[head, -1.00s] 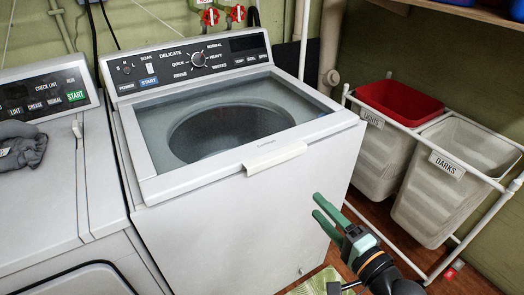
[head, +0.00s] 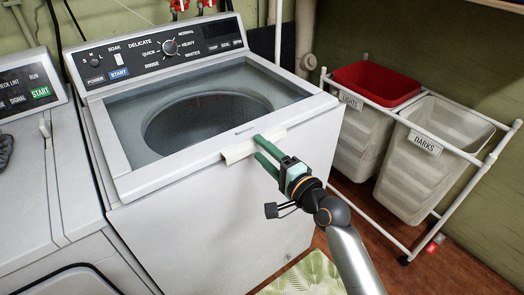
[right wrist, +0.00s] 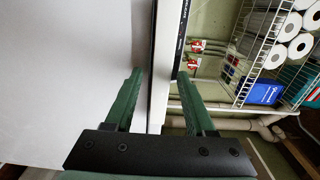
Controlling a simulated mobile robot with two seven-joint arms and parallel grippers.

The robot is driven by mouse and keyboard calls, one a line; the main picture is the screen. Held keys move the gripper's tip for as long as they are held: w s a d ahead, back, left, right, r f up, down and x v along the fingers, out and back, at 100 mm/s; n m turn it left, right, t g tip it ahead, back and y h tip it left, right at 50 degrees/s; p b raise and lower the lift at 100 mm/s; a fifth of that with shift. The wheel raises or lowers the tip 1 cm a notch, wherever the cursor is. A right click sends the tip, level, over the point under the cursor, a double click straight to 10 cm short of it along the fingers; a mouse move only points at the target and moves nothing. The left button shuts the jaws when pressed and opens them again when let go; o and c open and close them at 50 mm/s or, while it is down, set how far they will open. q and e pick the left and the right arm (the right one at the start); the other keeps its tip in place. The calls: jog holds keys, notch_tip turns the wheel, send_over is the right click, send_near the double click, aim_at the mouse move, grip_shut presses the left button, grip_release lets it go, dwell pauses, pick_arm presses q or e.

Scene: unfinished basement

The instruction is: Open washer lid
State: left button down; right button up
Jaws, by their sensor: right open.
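The white top-loading washer (head: 200,225) has its lid (head: 122,172) down. The lid has a white frame and a dark glass window, with the drum dim beneath. A pale handle (head: 236,154) sticks out from the middle of the lid's front edge. My right gripper (head: 259,146) is open at the handle's right part, one green finger above the other. In the right wrist view, a white edge (right wrist: 152,70) of the washer lies between the spread fingers (right wrist: 157,83). Whether either finger touches it, I cannot tell. My left gripper is out of view.
A second white machine (head: 25,185) stands close on the left. A laundry rack with a red-topped bin (head: 375,83) and a "DARKS" bin (head: 432,150) stands on the right. A green patterned mat (head: 308,275) lies on the wood floor in front.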

jog(key=shift+w+a, duration=0.15)
jog(key=shift+w, duration=0.05)
jog(key=c, duration=0.9)
jog(key=shift+f, duration=0.1)
grip_shut()
